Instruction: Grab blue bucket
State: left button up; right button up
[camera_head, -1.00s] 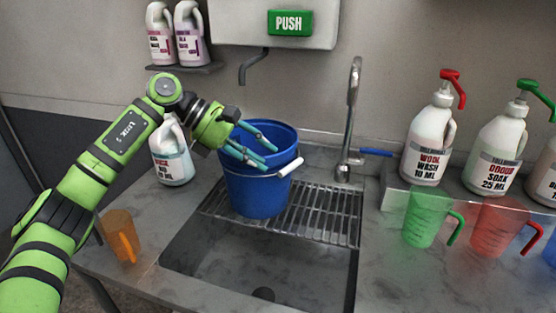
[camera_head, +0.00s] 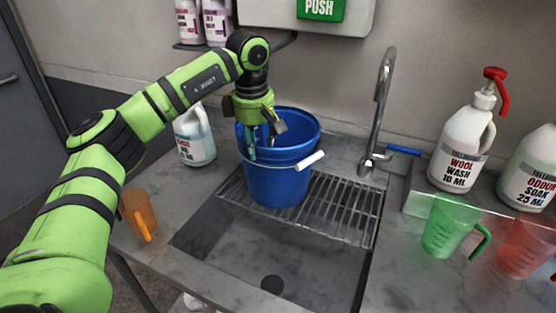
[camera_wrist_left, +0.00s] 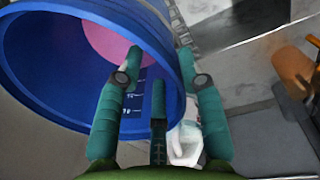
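The blue bucket (camera_head: 278,180) stands upright on the drain rack over the sink, with a white-gripped handle (camera_head: 310,161) hanging at its right front. My left gripper (camera_head: 255,150) points down at the bucket's left rim. In the left wrist view, the bucket (camera_wrist_left: 60,60) fills the upper left, with a pink patch and white marks inside. The teal fingers of the left gripper (camera_wrist_left: 160,52) are spread, with the rim passing between them. One side lies over the bucket's inside, the other outside. Contact with the rim cannot be told. My right gripper is out of view.
A white bottle (camera_head: 194,138) stands close left of the bucket, and an orange jug (camera_head: 139,214) is at the left edge. The tap (camera_head: 379,110) rises right of the bucket. A green jug (camera_head: 446,228) and a wool wash bottle (camera_head: 462,145) stand further right. The sink basin (camera_head: 250,250) is empty.

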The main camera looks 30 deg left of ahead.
aim_at(258, 163)
pick_arm(q)
notch_tip(258, 163, down, 5)
jog(key=shift+a+r+p, duration=0.1)
jog(key=shift+r+p, duration=0.05)
jog(key=shift+p, duration=0.85)
jog(key=shift+f, duration=0.35)
grip_shut()
jog(key=shift+w+r, duration=0.15)
jog(key=shift+r, duration=0.1)
